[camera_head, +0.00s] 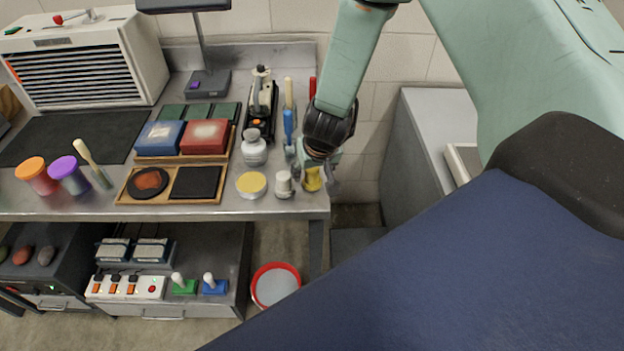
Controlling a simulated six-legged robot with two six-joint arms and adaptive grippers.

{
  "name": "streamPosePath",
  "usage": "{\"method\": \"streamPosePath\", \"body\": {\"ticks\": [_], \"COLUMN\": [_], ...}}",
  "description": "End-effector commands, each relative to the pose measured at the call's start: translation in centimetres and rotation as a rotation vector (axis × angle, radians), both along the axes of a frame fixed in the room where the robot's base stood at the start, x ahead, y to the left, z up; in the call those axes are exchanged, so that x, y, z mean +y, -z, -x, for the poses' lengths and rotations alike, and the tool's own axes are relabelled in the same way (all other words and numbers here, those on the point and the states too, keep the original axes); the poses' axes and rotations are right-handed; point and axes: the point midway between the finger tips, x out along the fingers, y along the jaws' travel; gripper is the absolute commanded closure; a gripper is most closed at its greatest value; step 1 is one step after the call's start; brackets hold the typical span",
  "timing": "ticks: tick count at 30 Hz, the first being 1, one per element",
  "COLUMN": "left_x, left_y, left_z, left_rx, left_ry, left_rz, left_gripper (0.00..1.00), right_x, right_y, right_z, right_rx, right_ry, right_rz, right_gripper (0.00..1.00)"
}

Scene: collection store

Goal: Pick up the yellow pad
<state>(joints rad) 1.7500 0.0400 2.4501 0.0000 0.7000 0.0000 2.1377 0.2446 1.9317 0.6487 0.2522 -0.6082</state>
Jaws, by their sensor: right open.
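A round yellow pad (252,184) with a pale rim lies near the front edge of the steel table. My right gripper (321,171) is open, pointing down over the table's front right corner, to the right of the round pad and apart from it. A yellow object (312,181) stands directly below and beside the right gripper's fingers. They partly hide it, so I cannot tell its full shape or whether they touch it. My left gripper is not in view.
A small white-grey knobbed object (284,185) stands between the two yellow things. A white jar (254,150) and upright handled tools (289,128) stand behind. A wooden tray (150,199) lies left. A red-rimmed bucket (275,285) is on the floor below.

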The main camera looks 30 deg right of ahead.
Motion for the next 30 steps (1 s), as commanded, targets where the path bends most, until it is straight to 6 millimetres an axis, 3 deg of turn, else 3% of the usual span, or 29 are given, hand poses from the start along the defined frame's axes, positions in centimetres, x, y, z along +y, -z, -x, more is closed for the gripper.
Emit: {"method": "streamPosePath", "body": {"ticks": [9,27,30], "left_x": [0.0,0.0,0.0], "left_y": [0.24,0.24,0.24], "left_z": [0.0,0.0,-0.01], "left_rx": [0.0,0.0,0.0], "left_ry": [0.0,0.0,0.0], "left_rz": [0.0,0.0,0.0], "left_gripper": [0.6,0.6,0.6], "right_x": [-0.02,-0.02,-0.03], "right_y": [0.61,0.61,0.63], "right_z": [-0.27,-0.25,-0.24], "right_rx": [-0.001,-0.001,-0.001], "right_ry": [-0.001,-0.001,-0.001], "right_rz": [0.0,0.001,0.001], "right_gripper": [0.43,0.94,0.96]}}
